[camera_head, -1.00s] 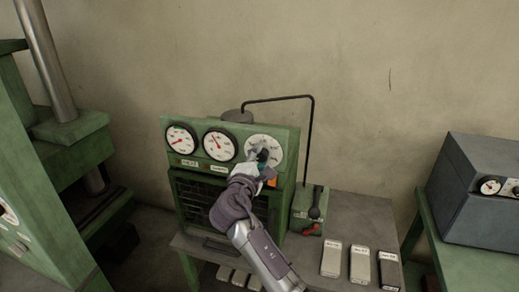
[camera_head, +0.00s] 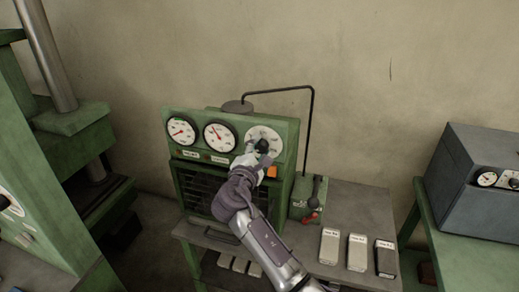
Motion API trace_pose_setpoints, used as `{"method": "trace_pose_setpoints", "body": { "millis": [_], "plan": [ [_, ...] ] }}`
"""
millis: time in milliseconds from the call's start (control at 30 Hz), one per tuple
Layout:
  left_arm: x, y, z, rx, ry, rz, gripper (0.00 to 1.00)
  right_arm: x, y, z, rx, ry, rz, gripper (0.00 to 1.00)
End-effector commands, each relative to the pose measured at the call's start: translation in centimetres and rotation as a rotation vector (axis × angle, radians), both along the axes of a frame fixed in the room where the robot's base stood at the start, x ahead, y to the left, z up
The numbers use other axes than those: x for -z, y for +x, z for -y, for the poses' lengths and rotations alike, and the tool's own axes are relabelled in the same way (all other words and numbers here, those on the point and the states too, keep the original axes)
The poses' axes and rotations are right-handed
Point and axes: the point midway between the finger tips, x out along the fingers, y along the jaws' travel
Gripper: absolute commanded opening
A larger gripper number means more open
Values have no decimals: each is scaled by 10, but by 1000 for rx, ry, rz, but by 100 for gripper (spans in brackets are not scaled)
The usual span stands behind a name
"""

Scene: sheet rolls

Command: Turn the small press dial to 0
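The small green press (camera_head: 287,135) stands on a grey table. Its dial (camera_head: 274,133) is a white disc with a black knob (camera_head: 262,146), at the right of its top panel, beside two gauges with red needles. My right gripper (camera_head: 252,158) is just below and left of the knob, in front of the panel. It looks apart from the knob, but its fingers are small and I cannot tell how far they are open. The dial's markings are too small to read. My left gripper is not in view.
A green lever box (camera_head: 308,199) with a dark lever and a red handle stands right of the press. Several labelled blocks (camera_head: 357,252) lie on the table. A grey box (camera_head: 476,160) sits on a green table at right. A large green press (camera_head: 70,146) is at left.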

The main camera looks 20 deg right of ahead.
Motion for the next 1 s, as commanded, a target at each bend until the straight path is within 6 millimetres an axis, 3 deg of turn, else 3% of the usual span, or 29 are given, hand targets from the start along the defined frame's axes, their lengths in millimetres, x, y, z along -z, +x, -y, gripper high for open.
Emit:
{"method": "trace_pose_setpoints", "body": {
  "millis": [67,467,1000],
  "plan": [
    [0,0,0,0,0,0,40,0,0,0,0,1,1,64],
    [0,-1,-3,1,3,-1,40,2,-6,-4,-1,3,-1,64],
    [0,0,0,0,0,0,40,1,-88,-60,-1,3,0,64]
  ]
}}
